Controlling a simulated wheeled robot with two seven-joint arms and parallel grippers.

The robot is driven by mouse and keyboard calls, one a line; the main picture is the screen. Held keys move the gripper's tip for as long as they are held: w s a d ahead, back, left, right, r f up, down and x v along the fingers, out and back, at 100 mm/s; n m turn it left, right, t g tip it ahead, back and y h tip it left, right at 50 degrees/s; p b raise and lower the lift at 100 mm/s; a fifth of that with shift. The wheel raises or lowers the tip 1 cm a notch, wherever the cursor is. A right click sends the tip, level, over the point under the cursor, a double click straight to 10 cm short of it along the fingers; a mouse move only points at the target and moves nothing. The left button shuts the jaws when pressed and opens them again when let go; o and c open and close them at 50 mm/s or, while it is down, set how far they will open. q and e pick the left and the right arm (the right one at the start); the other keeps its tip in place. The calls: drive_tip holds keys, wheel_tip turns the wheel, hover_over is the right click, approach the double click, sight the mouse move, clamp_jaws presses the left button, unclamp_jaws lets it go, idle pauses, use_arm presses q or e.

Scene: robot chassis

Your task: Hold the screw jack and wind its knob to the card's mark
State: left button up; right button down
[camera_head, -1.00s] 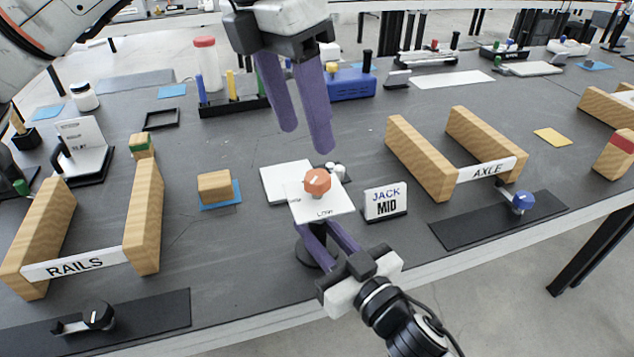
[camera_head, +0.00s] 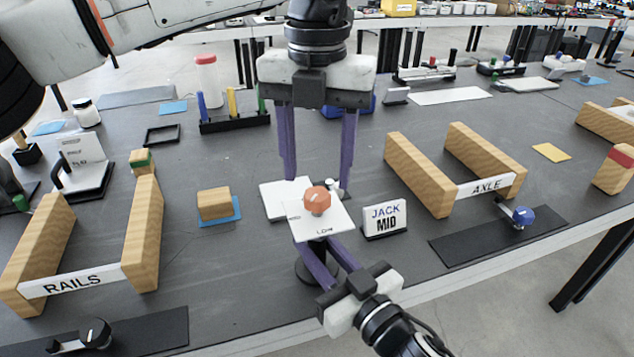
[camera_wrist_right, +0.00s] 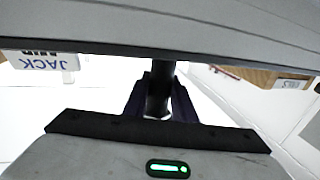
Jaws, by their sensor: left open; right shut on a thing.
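The screw jack's orange knob (camera_head: 317,200) sits above its white plate (camera_head: 318,222), which bears the word LOW near its front edge. The card (camera_head: 385,218) reading JACK MID stands just right of the plate. My right gripper (camera_head: 318,262) is below the plate, shut on the jack's dark post (camera_wrist_right: 158,95), which shows between the fingers in the right wrist view. The jack's round dark base (camera_head: 306,272) is partly hidden by the fingers. My left gripper (camera_head: 318,180) points down from above, open, its purple fingers wide apart behind and to both sides of the knob.
Wooden rails (camera_head: 143,235) stand at left and an axle stand (camera_head: 418,175) at right. A wooden block on a blue pad (camera_head: 215,205) lies left of the jack. A peg rack (camera_head: 235,122) and red-lidded bottle (camera_head: 207,82) are behind. The table's front edge is close.

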sight(317, 193)
use_arm(q)
drive_tip(key=shift+f, duration=1.9)
drive_tip(key=c, duration=1.1)
drive_tip(key=shift+o, duration=0.2)
drive_tip(key=m, duration=0.4)
drive_tip(key=shift+m, duration=0.3)
drive_tip(key=m, duration=0.4)
drive_tip(key=shift+r, duration=0.1)
